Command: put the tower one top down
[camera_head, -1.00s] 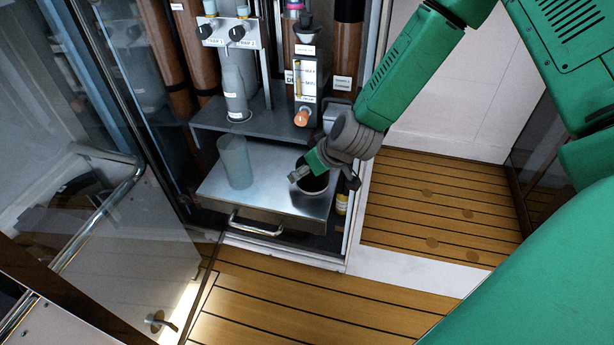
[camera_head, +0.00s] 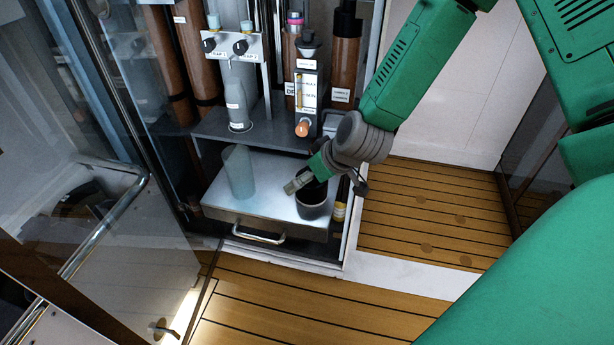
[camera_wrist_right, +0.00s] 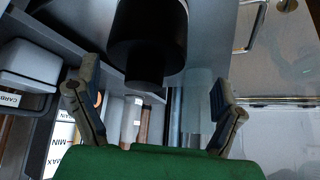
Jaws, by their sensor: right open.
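A dark, short, cup-shaped cylinder (camera_head: 313,203), which looks like the tower top, stands upright on the right part of the metal shelf (camera_head: 262,211). No label on it is readable. My right gripper (camera_head: 300,181) is at its upper rim, fingers pointing left and slightly down. In the right wrist view the gripper (camera_wrist_right: 155,100) has its two fingers spread wide, with nothing clasped. The dark cylinder (camera_wrist_right: 147,45) shows beyond and between the fingertips there. Whether a finger touches it cannot be told. My left gripper is not in view.
A translucent cup (camera_head: 239,172) stands on the shelf's left side. Brown towers (camera_head: 346,55), a bottle (camera_head: 236,100) and a flow meter (camera_head: 307,90) stand behind. A glass door (camera_head: 130,160) is open at left.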

